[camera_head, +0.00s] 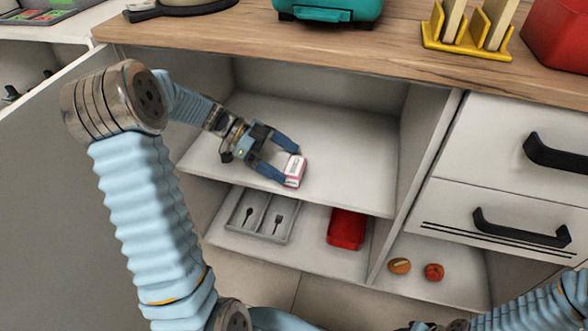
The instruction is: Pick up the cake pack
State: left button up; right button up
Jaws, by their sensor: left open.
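The cake pack (295,170) is a small white and pink box on the upper shelf of the open cabinet, near the shelf's front edge. My left gripper (289,163) reaches in from the left, with its two blue fingers open. The pack is at the fingertips, with one finger behind it and one at its left front. I cannot tell whether the fingers touch it. My right arm (530,308) shows at the lower right corner; its gripper is not in view.
The upper shelf (350,180) is otherwise bare. Below are a grey cutlery tray (285,232), a red container (346,229) and two small round foods (433,272). A wooden worktop (380,47) overhangs the cabinet. Drawers with black handles (520,228) stand at the right.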

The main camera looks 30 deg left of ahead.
pick_arm(q)
jog(key=shift+x, duration=1.15)
jog(key=shift+c, duration=0.3)
jog(key=c, duration=0.8)
jog(key=shift+r, duration=0.15)
jog(key=shift+c, duration=0.2)
